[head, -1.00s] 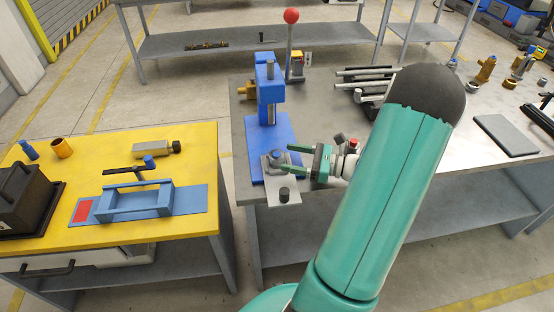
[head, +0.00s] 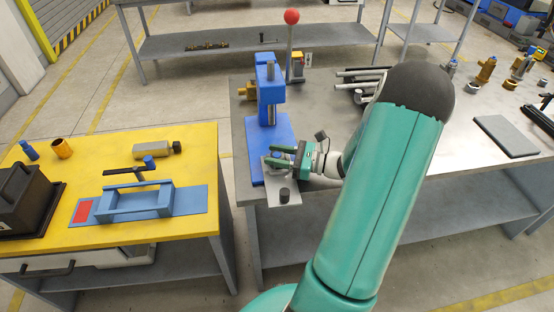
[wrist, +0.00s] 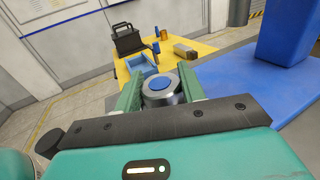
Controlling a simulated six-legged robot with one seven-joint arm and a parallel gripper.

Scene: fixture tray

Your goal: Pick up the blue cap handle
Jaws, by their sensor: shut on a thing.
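The blue cap handle (wrist: 160,84), a grey metal cylinder with a blue round top, stands between my two green fingers in the wrist view. My gripper (head: 276,155) is shut on it from the sides, low over the metal plate (head: 284,192) at the front of the blue press. In the head view the fingers mostly cover the handle. I cannot tell whether its base still touches the plate.
The blue press (head: 269,95) with a red-knobbed lever (head: 290,17) stands just behind. The yellow table (head: 120,235) on the left holds a blue tray fixture (head: 136,203) and a black case (head: 22,200).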

